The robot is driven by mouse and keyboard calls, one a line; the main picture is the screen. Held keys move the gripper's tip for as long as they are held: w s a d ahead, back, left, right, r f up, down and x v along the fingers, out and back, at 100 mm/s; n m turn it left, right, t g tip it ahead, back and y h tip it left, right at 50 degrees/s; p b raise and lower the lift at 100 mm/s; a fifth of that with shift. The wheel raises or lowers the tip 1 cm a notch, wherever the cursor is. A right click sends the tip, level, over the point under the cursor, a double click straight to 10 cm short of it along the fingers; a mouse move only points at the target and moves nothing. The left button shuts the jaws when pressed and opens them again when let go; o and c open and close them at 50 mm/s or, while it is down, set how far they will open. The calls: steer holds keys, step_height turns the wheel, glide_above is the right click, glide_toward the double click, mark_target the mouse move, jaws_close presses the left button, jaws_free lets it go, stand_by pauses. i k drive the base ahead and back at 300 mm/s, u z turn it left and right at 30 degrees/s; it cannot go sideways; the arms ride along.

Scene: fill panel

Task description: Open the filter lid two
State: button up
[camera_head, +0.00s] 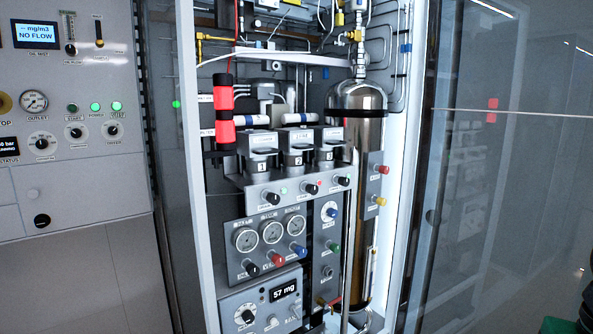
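Three small metal filter housings numbered 1, 2 and 3 stand side by side on a grey shelf panel in the open cabinet. Filter two (298,158) is the middle one, between filter one (260,167) and filter three (328,155). The lid of filter two (297,135) is a grey cap with a pale label; it appears down on its housing, though the view is too small to show its latch. The neighbouring lids look much the same. My gripper is not in view.
Knobs (312,188) line the panel below the filters. A steel cylinder (356,112) stands close on the right, and a red-and-black cylinder (224,110) on the left. The white cabinet frame (192,150) and a glass door (500,190) border the opening.

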mark_target(295, 139)
steer(key=u, duration=1.35)
steer(key=k, duration=0.9)
steer(key=z, duration=0.85)
steer(key=i, duration=1.05)
steer(key=u, duration=0.05)
